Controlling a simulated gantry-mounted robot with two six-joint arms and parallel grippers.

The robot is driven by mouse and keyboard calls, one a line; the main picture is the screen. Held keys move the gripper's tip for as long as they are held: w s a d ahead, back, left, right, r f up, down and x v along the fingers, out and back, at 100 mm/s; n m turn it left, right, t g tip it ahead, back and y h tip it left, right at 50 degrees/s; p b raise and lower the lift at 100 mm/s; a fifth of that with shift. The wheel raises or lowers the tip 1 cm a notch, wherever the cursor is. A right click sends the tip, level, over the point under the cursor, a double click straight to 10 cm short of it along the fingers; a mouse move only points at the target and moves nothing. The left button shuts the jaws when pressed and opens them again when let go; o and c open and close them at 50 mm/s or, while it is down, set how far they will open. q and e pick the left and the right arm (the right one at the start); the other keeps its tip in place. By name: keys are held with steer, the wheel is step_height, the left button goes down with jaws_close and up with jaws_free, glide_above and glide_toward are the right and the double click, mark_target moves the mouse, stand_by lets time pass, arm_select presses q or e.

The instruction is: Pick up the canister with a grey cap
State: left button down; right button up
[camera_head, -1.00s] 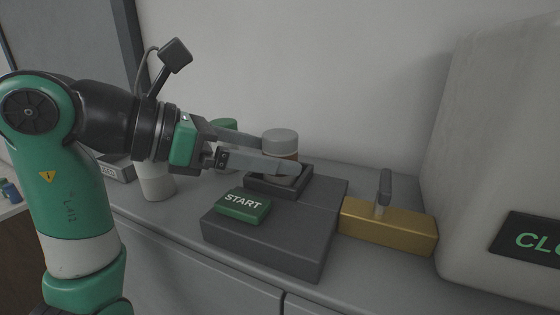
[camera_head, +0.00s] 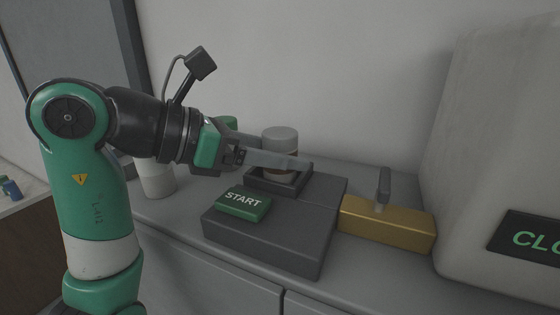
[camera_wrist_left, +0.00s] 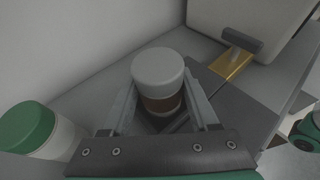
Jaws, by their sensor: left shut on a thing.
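The canister with a grey cap (camera_head: 280,138) stands upright in the dark square holder (camera_head: 296,188) behind the START button. In the left wrist view the canister (camera_wrist_left: 158,72) shows its grey cap and a brown band below, between the two fingers. My left gripper (camera_head: 285,163) is shut on it, with one finger on each side below the cap; in the left wrist view the gripper (camera_wrist_left: 162,108) shows both fingers. The near finger hides part of the canister's body in the head view. My right gripper is not in view.
A green START button (camera_head: 243,201) sits on the dark block. A gold block with a grey handle (camera_head: 388,222) is to its right, before a large pale machine (camera_head: 500,130). A green-capped canister (camera_wrist_left: 28,128) stands left of my left gripper. A white container (camera_head: 157,178) stands at left.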

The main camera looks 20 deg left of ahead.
mark_target(280, 132)
arm_select(q)
steer(key=shift+r, duration=0.15)
steer(key=shift+r, duration=0.25)
step_height(280, 132, up, 2)
steer(key=shift+r, duration=0.25)
steer(key=s+d+r+b, duration=0.5)
steer(key=s+d+r, duration=0.4)
steer(key=s, duration=0.2)
steer(key=shift+r+b, duration=0.35)
steer(key=shift+r, duration=0.05)
